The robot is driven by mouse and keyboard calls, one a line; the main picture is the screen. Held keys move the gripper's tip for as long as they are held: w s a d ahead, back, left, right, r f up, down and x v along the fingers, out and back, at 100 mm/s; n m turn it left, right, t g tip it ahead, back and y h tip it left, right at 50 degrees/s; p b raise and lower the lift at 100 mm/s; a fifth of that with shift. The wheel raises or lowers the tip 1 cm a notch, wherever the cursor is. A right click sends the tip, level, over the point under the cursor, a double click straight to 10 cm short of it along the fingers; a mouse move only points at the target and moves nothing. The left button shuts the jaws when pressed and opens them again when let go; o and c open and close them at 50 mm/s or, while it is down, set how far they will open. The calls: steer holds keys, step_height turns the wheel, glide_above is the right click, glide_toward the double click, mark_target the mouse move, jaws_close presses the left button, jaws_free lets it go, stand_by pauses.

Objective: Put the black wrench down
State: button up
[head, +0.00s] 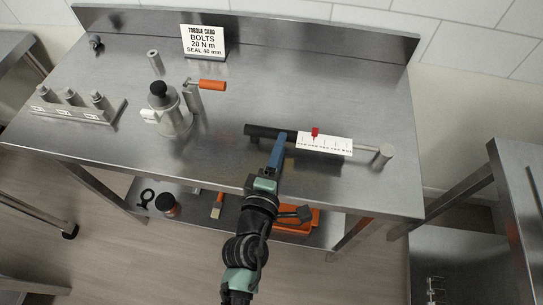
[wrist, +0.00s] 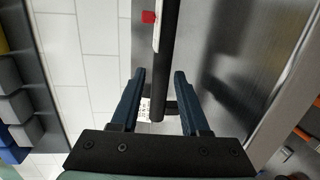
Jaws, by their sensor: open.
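The black wrench is a long torque wrench with a black handle (head: 262,131), a white scale plate with a red pointer, and a grey metal head at its right end. It appears to lie on the steel bench top. My gripper (head: 281,138) is over the handle, reaching in from the front. In the wrist view the handle (wrist: 167,60) passes between the two blue fingers of my gripper (wrist: 159,74). The fingers are open, with a gap on each side of the handle. The far side of the handle under the fingers is hidden in the head view.
On the steel bench (head: 340,90) stand a torque card (head: 204,41), a metal depositor with a black knob (head: 171,117), an orange-handled tool (head: 212,85) and a block with several metal nozzles (head: 74,104). A raised backsplash (head: 290,32) closes the rear. The bench's right rear is clear.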

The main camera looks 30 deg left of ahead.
steer(key=b+v, duration=0.1)
steer(key=v, duration=0.5)
steer(key=shift+f, duration=0.15)
steer(key=shift+v, duration=0.9)
steer(key=shift+w, duration=0.1)
steer(key=w+d+r+m+t+h, duration=0.1)
steer(key=w+d+r+m+t, duration=0.2)
steer(key=r, duration=0.7)
steer(key=w+d+r+m+t+h, duration=0.15)
steer(key=w+d+r+m, duration=0.35)
steer(key=r, duration=0.6)
steer(key=w+d+r+m+t+h, duration=0.25)
steer(key=r+m, duration=0.25)
steer(key=r, duration=0.5)
steer(key=s+d+r+m+t+y, duration=0.1)
steer(key=s+r+m+t, duration=0.1)
steer(key=r, duration=1)
steer(key=s+d+r+m+t, duration=0.1)
steer(key=s+r+m, duration=0.4)
steer(key=r, duration=0.7)
steer(key=shift+s+d+t+y, duration=0.35)
steer(key=shift+s+t, duration=0.35)
steer(key=shift+s, duration=0.45)
